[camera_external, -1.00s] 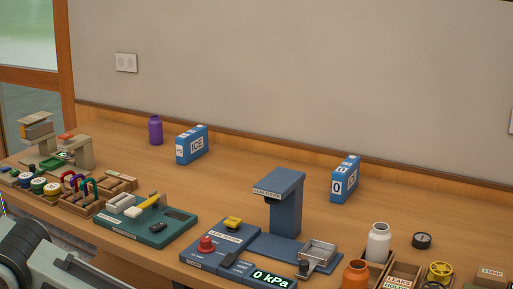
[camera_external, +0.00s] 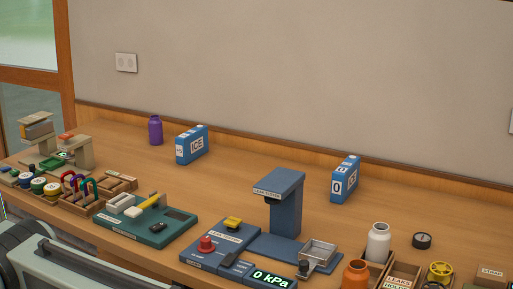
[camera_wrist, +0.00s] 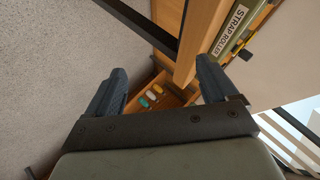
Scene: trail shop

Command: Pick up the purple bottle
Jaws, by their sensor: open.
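The purple bottle (camera_external: 155,131) stands upright at the back left of the wooden bench in the external view, near the wall. It is not in the wrist view. My gripper (camera_wrist: 160,82) shows in the wrist view with its two dark fingers apart and nothing between them. Below the fingers are the floor and a wooden box or drawer with small coloured pieces. In the external view only part of my arm shows at the lower left, in front of the bench and well away from the bottle.
A blue ICE box (camera_external: 192,145) stands just right of the bottle. A tall blue leak tester (camera_external: 286,205) stands mid-bench. The bench between bottle and tray is clear.

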